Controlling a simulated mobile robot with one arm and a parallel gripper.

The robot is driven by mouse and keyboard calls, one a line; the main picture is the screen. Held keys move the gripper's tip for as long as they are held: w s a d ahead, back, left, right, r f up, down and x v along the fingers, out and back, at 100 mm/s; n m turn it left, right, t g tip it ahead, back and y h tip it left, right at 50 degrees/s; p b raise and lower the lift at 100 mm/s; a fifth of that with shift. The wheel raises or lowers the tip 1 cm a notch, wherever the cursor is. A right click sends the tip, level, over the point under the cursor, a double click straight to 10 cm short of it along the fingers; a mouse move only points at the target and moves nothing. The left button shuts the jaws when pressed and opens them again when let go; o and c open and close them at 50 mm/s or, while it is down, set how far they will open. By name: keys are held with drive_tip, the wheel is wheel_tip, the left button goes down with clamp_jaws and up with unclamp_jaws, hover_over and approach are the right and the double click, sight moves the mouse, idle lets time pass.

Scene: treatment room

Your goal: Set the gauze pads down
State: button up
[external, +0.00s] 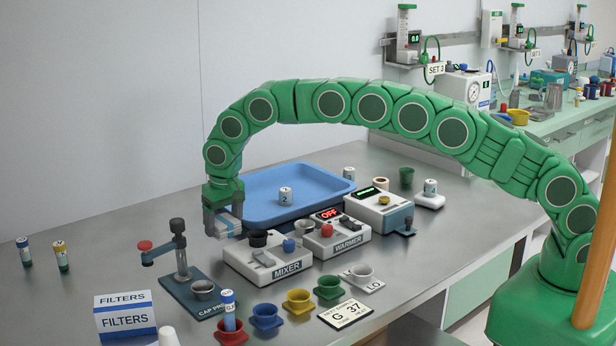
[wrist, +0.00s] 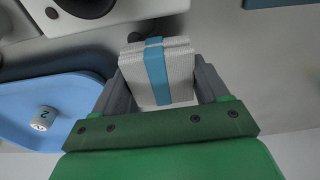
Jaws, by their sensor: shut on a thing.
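The gauze pads (wrist: 178,62) are a white stack with a blue band around it. My gripper (wrist: 162,88) is shut on them, one grey finger on each side. In the external view my gripper (external: 222,224) points down, left of the blue tray and behind the mixer, and the gauze pads (external: 229,219) show partly between its fingers. They are low over the steel counter (external: 110,240); I cannot tell whether they touch it.
The blue tray (external: 330,187) holds a white jar numbered 2 (external: 286,196). The mixer (external: 262,262) stands just in front of my gripper, with the warmer (external: 338,240) to its right. The cap press (external: 181,270) is front left. The counter at the left back is clear.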

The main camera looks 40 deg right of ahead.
sight(224, 222)
drive_tip(key=shift+w+a+f, duration=0.25)
drive_tip(key=shift+w+f, duration=0.1)
drive_tip(key=shift+f, duration=1.7)
drive_tip(key=shift+f, duration=0.1)
drive_tip(key=o, duration=1)
drive_tip(key=shift+o, duration=0.2)
drive_tip(key=r, duration=0.4)
drive_tip(key=s+r, duration=0.1)
drive_tip(key=r, duration=0.6)
drive_tip(key=shift+s+r, duration=0.15)
drive_tip(key=shift+r, duration=0.15)
drive_tip(key=shift+s+r, duration=0.1)
drive_tip(key=shift+r, duration=0.2)
drive_tip(key=shift+d, duration=0.1)
